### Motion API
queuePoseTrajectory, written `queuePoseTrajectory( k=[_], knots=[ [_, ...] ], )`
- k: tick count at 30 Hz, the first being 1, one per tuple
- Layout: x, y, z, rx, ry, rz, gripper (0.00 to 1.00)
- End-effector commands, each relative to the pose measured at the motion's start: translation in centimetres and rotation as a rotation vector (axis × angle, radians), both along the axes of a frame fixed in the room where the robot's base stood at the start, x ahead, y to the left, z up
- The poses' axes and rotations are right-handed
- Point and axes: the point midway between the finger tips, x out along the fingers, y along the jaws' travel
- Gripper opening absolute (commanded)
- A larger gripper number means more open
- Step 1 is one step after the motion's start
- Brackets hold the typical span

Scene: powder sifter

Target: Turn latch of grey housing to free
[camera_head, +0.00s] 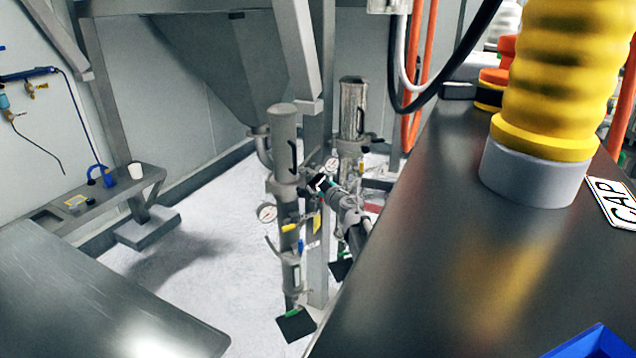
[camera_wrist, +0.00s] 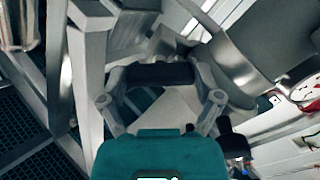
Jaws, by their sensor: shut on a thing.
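The grey housing (camera_head: 285,148) is an upright cylinder with a black handle on its side, standing on a pipe column in the middle of the head view. My gripper (camera_head: 318,183) reaches it from the right, at the collar below the cylinder. In the wrist view my gripper (camera_wrist: 158,84) has its two fingers on either side of a dark bar, which I take for the latch (camera_wrist: 158,74). The fingers are shut on it. In the head view the latch is hidden by my gripper, so its turn angle cannot be told.
A second, shinier cylinder (camera_head: 352,112) stands just behind to the right. A dark bench (camera_head: 450,230) with a yellow ribbed hose (camera_head: 560,70) fills the right. Open floor (camera_head: 200,260) lies left.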

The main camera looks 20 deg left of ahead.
Motion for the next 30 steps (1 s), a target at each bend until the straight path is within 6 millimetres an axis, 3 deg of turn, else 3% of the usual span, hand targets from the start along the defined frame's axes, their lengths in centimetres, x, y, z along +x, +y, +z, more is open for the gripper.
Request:
queuePoseTrajectory(
  k=[30],
  knots=[
    [0.09, -0.17, 0.03, -0.563, -0.682, -0.003, 0.35]
  ],
)
